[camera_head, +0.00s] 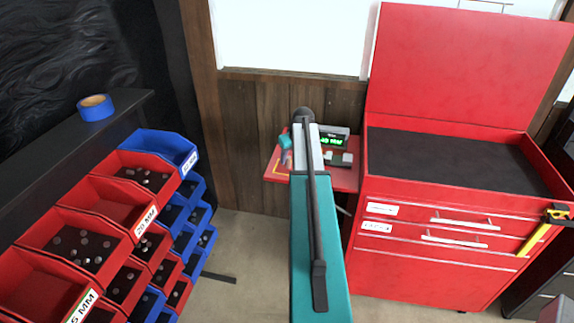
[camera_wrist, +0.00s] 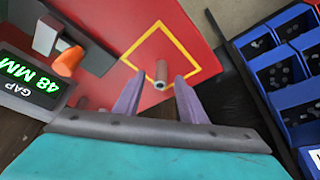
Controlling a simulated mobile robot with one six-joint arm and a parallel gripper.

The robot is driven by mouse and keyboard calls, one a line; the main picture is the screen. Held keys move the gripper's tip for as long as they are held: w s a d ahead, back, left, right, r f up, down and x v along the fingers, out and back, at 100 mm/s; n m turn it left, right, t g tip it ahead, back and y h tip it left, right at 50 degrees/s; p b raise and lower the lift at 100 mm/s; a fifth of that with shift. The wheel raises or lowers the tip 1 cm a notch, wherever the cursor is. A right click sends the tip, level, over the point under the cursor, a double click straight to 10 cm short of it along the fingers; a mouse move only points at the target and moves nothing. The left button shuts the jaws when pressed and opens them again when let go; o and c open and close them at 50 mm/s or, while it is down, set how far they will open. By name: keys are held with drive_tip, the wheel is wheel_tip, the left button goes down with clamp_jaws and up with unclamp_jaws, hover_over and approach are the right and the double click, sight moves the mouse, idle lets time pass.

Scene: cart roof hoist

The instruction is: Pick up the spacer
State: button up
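The spacer (camera_wrist: 161,73) is a small brown-grey tube on the red shelf (camera_wrist: 205,45), inside a yellow square outline. In the wrist view one end faces me, and it shows between the tips of my gripper (camera_wrist: 160,80). The two purple fingers are spread, with a visible gap on each side of the spacer. I cannot tell how far the tips are from it in depth. In the head view my gripper (camera_head: 287,158) is over the left part of the shelf, partly behind my arm, and I cannot make out the spacer there.
A gauge with a green "GAP 48 MM" display (camera_head: 332,141) stands on the shelf, with a grey and orange device (camera_wrist: 66,55) beside it in the wrist view. A red tool chest (camera_head: 440,200) stands to the right. Red and blue parts bins (camera_head: 110,210) fill the left.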

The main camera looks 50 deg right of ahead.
sight(290, 158)
drive_tip(key=shift+c, duration=0.3)
clamp_jaws()
drive_tip(key=shift+r, duration=0.15)
drive_tip(key=shift+r+b, duration=1.05)
drive_tip(key=shift+r, duration=0.55)
drive_tip(key=s+a+r+b, duration=0.1)
drive_tip(key=s+a+b, duration=0.3)
drive_tip(key=s+a, duration=0.4)
drive_tip(key=s, duration=0.5)
drive_tip(key=shift+s+r+b, duration=0.3)
drive_tip(key=shift+s+b, duration=0.1)
drive_tip(key=shift+a, duration=0.1)
